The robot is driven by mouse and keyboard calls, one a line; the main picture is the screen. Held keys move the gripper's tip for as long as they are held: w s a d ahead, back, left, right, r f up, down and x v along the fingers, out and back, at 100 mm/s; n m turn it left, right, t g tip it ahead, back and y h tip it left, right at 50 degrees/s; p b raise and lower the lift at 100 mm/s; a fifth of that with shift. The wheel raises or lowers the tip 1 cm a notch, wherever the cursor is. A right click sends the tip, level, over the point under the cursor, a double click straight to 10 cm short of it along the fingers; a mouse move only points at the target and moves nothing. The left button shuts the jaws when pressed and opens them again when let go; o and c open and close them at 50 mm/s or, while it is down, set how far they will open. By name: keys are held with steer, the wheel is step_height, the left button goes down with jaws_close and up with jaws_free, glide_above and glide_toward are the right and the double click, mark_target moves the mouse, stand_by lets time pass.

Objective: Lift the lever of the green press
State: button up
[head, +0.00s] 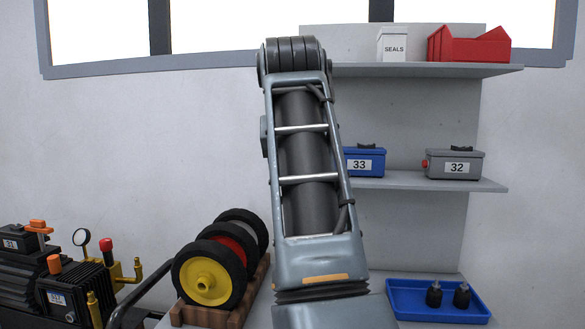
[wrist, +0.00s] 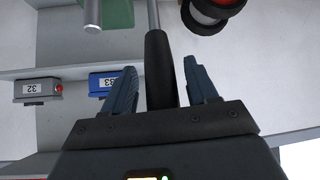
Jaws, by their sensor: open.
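The green press (wrist: 117,14) shows only in part at the top of the wrist view, with a grey metal cylinder (wrist: 92,14) beside it. Its lever is a thin metal rod (wrist: 153,13) ending in a long black grip (wrist: 159,60). My gripper (wrist: 160,64) is open, one blue-grey finger on each side of the black grip, with visible gaps on both sides. The grip's lower end is hidden behind my gripper's body. I cannot tell how deep the grip sits between the fingers. In the head view my arm hides the press, the lever and my gripper.
Wheels (head: 206,279) stand in a wooden rack (head: 255,285) left of my arm. A blue tray (head: 408,311) with dark parts lies at the right. Shelves hold a blue box 33 (head: 365,162), a grey box 32 (head: 455,164) and a red bin (head: 468,45). Pumps (head: 68,290) stand at far left.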

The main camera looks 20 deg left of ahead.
steer(key=b+v, duration=0.1)
steer(key=v, duration=0.5)
steer(key=shift+s+r, duration=0.25)
steer(key=shift+r, duration=0.05)
steer(key=shift+d, duration=0.1)
